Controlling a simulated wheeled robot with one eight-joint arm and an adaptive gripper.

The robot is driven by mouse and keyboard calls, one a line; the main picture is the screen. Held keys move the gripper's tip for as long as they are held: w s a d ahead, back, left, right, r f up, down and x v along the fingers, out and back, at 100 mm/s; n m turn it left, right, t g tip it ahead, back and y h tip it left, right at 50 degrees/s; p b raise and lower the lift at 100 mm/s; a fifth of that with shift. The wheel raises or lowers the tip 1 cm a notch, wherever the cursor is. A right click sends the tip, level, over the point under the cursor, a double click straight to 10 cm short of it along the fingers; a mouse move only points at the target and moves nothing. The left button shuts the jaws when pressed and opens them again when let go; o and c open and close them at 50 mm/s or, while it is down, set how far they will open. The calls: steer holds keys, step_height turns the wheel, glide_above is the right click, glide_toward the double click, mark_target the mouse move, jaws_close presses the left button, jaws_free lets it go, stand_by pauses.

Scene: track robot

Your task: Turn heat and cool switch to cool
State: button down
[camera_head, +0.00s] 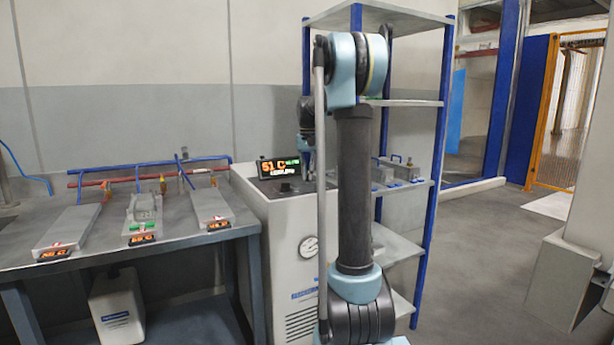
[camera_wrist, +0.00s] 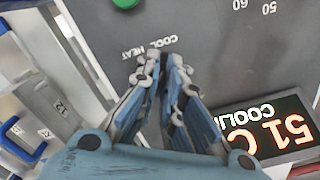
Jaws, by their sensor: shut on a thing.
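The grey control panel (camera_wrist: 215,50) fills much of the wrist view, seen upside down. The white labels COOL and HEAT (camera_wrist: 148,48) show on it just beyond my fingertips. My gripper (camera_wrist: 163,70) is at the panel by these labels, its two fingers close together. The heat and cool switch is hidden between the fingertips, so I cannot see which way it points. The lit display (camera_wrist: 268,132) reads 51 with part of the word COOLING. In the head view the display (camera_head: 280,168) sits on top of the white machine (camera_head: 290,235), with my gripper (camera_head: 307,160) beside it.
A green button (camera_wrist: 125,3) shows at the wrist view's top edge. A dark knob (camera_head: 286,187) sits before the display. A workbench (camera_head: 190,243) with several plates stands at left. A blue-posted shelf (camera_head: 405,103) stands behind my arm. Floor at right is clear.

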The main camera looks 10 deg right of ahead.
steer(key=shift+m, duration=0.4)
steer(key=c, duration=1.8)
jaws_free()
steer(key=shift+o, duration=0.2)
steer(key=shift+r, duration=0.1)
step_height(320, 180, up, 12)
